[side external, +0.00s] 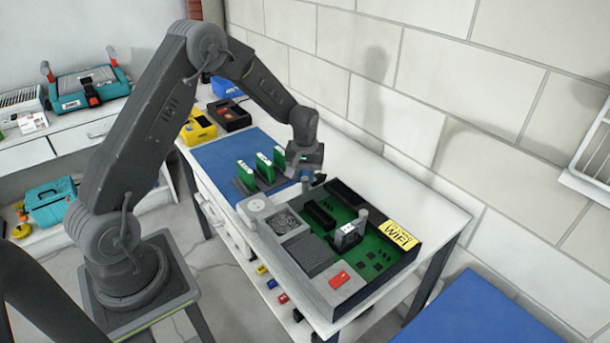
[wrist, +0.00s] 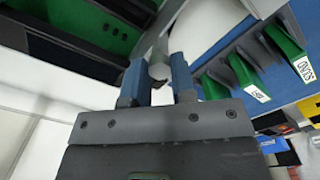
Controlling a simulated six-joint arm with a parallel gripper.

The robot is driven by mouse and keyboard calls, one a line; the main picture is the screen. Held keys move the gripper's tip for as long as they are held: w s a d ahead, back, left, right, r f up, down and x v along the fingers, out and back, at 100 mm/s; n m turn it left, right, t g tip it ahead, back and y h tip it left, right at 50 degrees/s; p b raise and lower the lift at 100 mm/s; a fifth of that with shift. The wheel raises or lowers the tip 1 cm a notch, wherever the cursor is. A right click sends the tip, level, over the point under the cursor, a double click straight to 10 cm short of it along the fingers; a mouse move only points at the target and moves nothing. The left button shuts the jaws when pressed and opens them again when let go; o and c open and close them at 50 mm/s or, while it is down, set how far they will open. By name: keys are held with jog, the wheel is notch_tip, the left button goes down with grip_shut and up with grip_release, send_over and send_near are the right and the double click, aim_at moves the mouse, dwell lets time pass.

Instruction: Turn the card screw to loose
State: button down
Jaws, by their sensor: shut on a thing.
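The open computer case (side external: 302,283) stands on the white table, with a green circuit board (side external: 385,262) inside. A small dark card (side external: 347,238) with a white top sits upright on the board, beside a grey post (side external: 363,214). My gripper (side external: 307,182) is near the case's back left corner, above it. In the wrist view my blue fingers (wrist: 157,75) are shut on a small grey round piece (wrist: 159,71). It may be the card screw, but I cannot tell for sure. Its lower end is unclear.
Several green cards (side external: 263,165) stand in a grey rack on the blue mat (side external: 215,160), left of the case. A yellow WIFI label (side external: 398,236) is on the case's right wall. A brick wall (side external: 420,90) runs behind the table.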

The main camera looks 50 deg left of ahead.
aim_at(305, 178)
jog(key=c, duration=0.9)
grip_release()
jog(key=shift+c, duration=0.2)
jog(key=shift+r, duration=0.1)
notch_tip(305, 178, up, 14)
jog(key=s+d+r+m+t, duration=0.1)
jog(key=s+d+r+m, duration=0.1)
jog(key=s+d+r, duration=0.4)
jog(key=s+d+r+m+t, duration=0.2)
jog(key=s+d+m, duration=0.1)
jog(key=s, duration=0.7)
jog(key=s+d+r+m+t, duration=0.2)
jog(key=s+d, duration=0.4)
jog(key=s, duration=0.4)
jog(key=shift+r+m+t, duration=0.3)
jog(key=shift+r+m, duration=0.4)
jog(key=shift+m, duration=0.3)
